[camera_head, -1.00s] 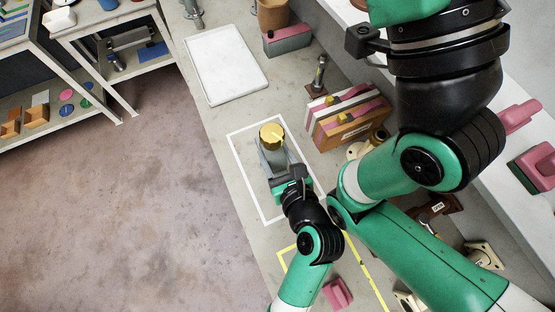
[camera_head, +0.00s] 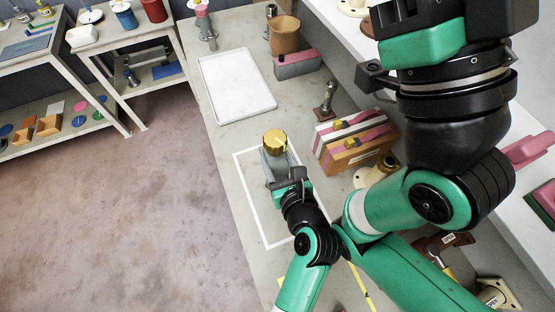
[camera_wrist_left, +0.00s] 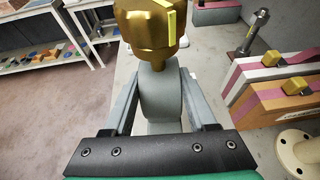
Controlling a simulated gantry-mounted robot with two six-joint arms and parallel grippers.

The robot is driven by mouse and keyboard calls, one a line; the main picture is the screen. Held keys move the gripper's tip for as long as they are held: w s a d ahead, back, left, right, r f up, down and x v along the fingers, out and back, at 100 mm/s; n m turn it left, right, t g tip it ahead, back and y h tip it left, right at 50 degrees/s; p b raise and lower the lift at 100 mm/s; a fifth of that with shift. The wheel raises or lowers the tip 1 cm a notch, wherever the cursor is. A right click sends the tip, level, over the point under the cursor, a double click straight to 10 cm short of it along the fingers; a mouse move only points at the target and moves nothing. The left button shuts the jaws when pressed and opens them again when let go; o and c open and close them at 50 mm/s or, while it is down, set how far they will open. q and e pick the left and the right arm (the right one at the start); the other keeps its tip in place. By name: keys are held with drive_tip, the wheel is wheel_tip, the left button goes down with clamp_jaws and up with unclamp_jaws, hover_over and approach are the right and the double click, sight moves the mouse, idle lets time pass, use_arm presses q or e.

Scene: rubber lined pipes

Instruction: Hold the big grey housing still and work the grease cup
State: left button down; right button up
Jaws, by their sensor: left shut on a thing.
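The big grey housing (camera_head: 274,165) stands inside a white outlined rectangle on the bench. The brass-coloured grease cup (camera_head: 274,142) sits on its top, with a yellow stripe on the cup. My left gripper (camera_head: 280,172) is shut on the housing from the near side. In the left wrist view, its two grey fingers flank the housing (camera_wrist_left: 160,105), with the grease cup (camera_wrist_left: 151,35) beyond and above. My right arm fills the right side of the head view. Its green and black gripper body shows at the top; its fingertips do not show, and it is away from the cup.
A white tray (camera_head: 237,86) lies farther back on the bench. A grey and pink block (camera_head: 297,64) and a brown pot (camera_head: 284,35) stand behind. Wooden blocks with pink strips (camera_head: 352,143) and a cream flange (camera_head: 376,173) stand close on the right.

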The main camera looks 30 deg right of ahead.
use_arm(q)
drive_tip(key=shift+f+b, duration=3.55)
drive_tip(key=shift+f, duration=2.75)
drive_tip(key=shift+c, duration=0.6)
unclamp_jaws()
drive_tip(key=shift+s+r, duration=0.1)
drive_tip(key=v, duration=0.7)
drive_tip(key=shift+s, duration=0.15)
